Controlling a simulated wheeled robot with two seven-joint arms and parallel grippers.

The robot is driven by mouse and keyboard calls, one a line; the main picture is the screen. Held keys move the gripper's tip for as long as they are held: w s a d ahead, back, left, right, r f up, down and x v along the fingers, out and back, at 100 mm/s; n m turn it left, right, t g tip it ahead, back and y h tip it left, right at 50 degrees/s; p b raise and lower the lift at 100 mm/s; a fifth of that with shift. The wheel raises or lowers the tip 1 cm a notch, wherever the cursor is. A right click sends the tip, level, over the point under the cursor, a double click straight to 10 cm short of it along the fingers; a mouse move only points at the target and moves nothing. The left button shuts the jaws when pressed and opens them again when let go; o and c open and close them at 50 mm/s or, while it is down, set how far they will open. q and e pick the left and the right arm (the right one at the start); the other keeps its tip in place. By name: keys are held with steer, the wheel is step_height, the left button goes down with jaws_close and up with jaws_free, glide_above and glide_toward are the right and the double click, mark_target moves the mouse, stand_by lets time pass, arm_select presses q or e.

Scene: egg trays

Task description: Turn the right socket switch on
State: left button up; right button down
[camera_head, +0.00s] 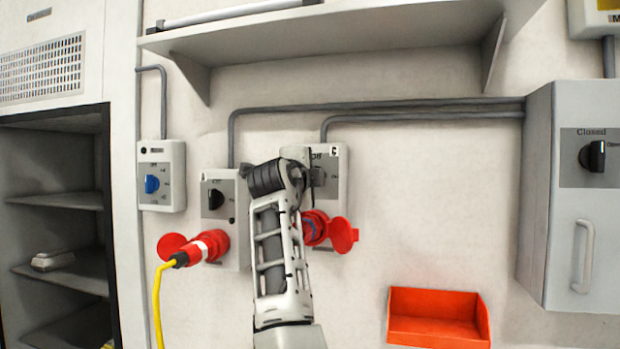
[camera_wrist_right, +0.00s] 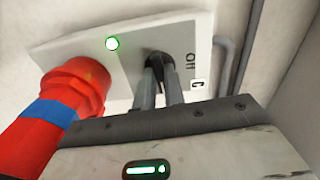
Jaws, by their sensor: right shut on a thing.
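The right socket (camera_head: 342,187) is a grey wall box with a black rotary switch (camera_wrist_right: 157,60), an "Off" mark and a letter C. A red outlet with a blue band (camera_head: 318,228) sits below the switch. My right gripper (camera_head: 314,177) is at this switch, and my arm hides part of the box. In the right wrist view its two fingers (camera_wrist_right: 162,86) are shut on the black switch knob. The knob's exact angle is hard to tell. My left gripper is in neither view.
The left socket (camera_head: 236,254) has a black switch (camera_head: 216,199) and a red plug (camera_head: 205,248) with a yellow cable. A blue-knob box (camera_head: 152,184) is farther left. An orange bin (camera_head: 437,335) is lower right. A grey cabinet (camera_head: 540,200) stands at right; a shelf (camera_head: 340,38) is above.

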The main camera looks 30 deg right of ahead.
steer(key=shift+m, duration=0.5)
steer(key=c, duration=1.5)
jaws_free()
arm_select(q)
steer(key=b, duration=0.2)
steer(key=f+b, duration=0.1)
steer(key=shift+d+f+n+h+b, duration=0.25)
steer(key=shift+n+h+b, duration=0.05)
steer(key=shift+b, duration=0.1)
arm_select(e)
steer(key=v, duration=1.6)
steer(key=shift+s+f, duration=0.1)
